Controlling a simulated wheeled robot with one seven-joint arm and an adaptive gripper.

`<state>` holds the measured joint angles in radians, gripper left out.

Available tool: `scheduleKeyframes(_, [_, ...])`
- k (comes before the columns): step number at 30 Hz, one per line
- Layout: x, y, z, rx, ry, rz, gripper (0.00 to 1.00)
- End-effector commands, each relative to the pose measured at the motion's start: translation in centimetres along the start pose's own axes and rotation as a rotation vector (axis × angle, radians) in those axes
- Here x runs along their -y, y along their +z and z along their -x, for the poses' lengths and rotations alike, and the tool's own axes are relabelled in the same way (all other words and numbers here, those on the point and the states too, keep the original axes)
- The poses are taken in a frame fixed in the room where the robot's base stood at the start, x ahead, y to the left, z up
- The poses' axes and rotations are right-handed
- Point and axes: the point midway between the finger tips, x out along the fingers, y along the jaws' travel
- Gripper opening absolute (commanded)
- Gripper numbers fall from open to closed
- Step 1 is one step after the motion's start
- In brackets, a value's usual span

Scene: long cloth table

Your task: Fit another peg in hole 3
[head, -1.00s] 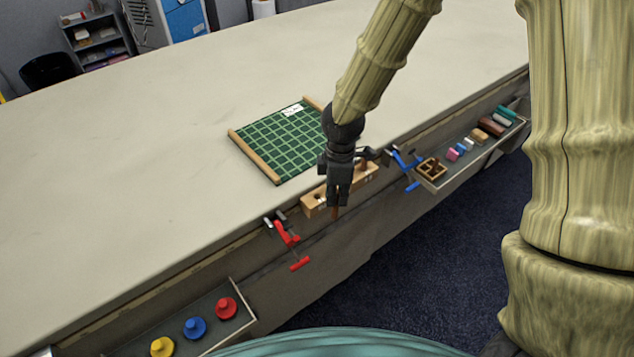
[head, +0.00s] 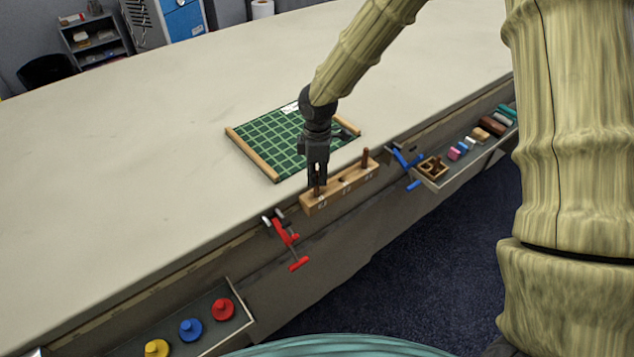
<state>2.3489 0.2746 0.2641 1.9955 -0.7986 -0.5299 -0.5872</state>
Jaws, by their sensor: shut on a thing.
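The wooden block (head: 343,194) sits at the table's front edge in the head view, with a row of holes and small white labels on its front, too small to read surely. A brown peg (head: 365,157) stands upright at its right end. My gripper (head: 317,181) points down over the block's left end, shut on another brown peg (head: 317,190). This peg looks upright at the left hole; I cannot tell whether its lower end is inside. The fingers hide much of it.
A green gridded mat (head: 275,143) with wooden end bars lies behind the block. A red clamp (head: 285,237) and a blue clamp (head: 404,159) grip the edge on either side. Trays with colored knobs (head: 191,329) and small blocks (head: 480,134) hang along the front.

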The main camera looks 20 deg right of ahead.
Motion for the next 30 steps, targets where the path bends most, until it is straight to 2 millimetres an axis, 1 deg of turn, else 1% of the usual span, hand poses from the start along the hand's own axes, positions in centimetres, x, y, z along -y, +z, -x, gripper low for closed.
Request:
scheduleKeyframes(1, [0.01,0.01,-0.99,-0.001,0.0,0.0,0.0])
scheduleKeyframes(3, [0.01,0.01,-1.31,0.0,0.0,0.001,0.0])
scheduleKeyframes(13, [0.01,0.01,-1.23,0.0,0.001,0.001,0.0])
scheduleKeyframes(17, [0.01,0.01,-1.53,0.0,0.001,0.001,0.0])
scheduleKeyframes(18, [0.0,0.01,-1.57,0.0,0.001,0.001,0.14])
scheduleKeyframes(20, [0.0,0.01,-1.53,0.0,0.001,0.001,0.25])
scheduleKeyframes(21, [0.0,0.01,-1.54,0.0,0.001,0.001,0.32])
scheduleKeyframes(22, [0.0,0.01,-1.54,0.0,0.001,0.001,0.34])
scheduleKeyframes(30, [0.0,0.01,-1.5,0.0,0.001,0.001,0.34])
